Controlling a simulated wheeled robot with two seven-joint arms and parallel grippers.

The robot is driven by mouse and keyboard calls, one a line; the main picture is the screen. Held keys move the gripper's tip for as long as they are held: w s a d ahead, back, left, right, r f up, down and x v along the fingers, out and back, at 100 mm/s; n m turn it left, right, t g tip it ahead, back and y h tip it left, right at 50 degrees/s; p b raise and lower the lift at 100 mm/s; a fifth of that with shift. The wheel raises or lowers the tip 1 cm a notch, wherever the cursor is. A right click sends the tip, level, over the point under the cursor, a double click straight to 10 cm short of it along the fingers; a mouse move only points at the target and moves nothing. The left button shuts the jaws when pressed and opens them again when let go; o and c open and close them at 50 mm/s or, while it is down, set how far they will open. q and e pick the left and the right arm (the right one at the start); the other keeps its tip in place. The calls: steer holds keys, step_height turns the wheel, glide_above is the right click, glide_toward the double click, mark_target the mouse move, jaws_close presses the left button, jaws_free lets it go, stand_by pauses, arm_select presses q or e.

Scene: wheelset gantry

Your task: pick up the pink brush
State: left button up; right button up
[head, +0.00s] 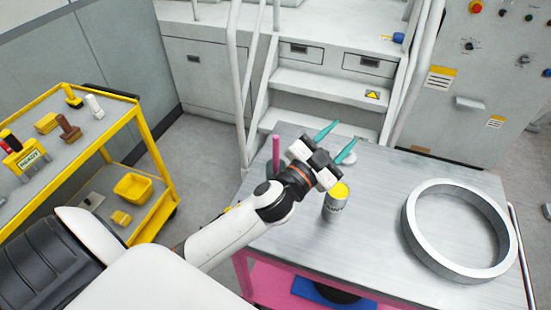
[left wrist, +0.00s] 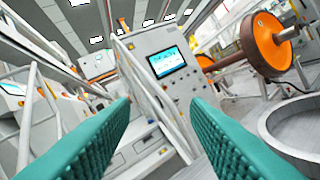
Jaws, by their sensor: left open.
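An upright pink stick-like object (head: 276,155) stands near the left edge of the metal-topped table (head: 400,170). It may be the pink brush; its lower part is hidden behind my left arm, and no bristles show. My left gripper (head: 344,132) is above the table, to the right of the pink object and apart from it. Its teal fingers are spread. In the left wrist view the gripper (left wrist: 155,110) is open with nothing held between the fingers, and no pink brush shows there. My right gripper is not in view.
A can with a yellow top (head: 336,203) stands just below my left gripper. A large metal ring (head: 412,222) lies on the table's right side. A yellow cart (head: 152,147) with tools stands at left. White steps (head: 320,88) rise behind the table.

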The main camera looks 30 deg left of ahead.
arm_select(q)
steer(key=d+r+m+g+h, duration=0.2)
steer(key=d+r+m+h, duration=0.4)
steer(key=m+h, duration=0.3)
steer(key=m+g+y, duration=1)
steer(key=g+y, duration=0.3)
steer(key=g, duration=0.5)
glide_above(276, 151)
steer(key=w, duration=0.2)
steer(key=f, duration=0.6)
steer(key=shift+s+a+f, duration=0.25)
steer(key=shift+a+f, duration=0.1)
steer(key=shift+a+f+p, duration=0.15)
steer(key=shift+f+p, duration=0.1)
steer(key=shift+p, duration=0.2)
step_height(276, 151, down, 6)
steer(key=shift+r+p, duration=0.1)
steer(key=shift+p, duration=0.9)
steer(key=f+p, duration=0.2)
steer(key=f, duration=0.1)
steer(key=s+f, duration=0.1)
steer(key=shift+d+f+p, duration=0.3)
steer(key=shift+f+p, duration=0.1)
steer(key=shift+w+f, duration=0.1)
steer(key=shift+f, duration=0.3)
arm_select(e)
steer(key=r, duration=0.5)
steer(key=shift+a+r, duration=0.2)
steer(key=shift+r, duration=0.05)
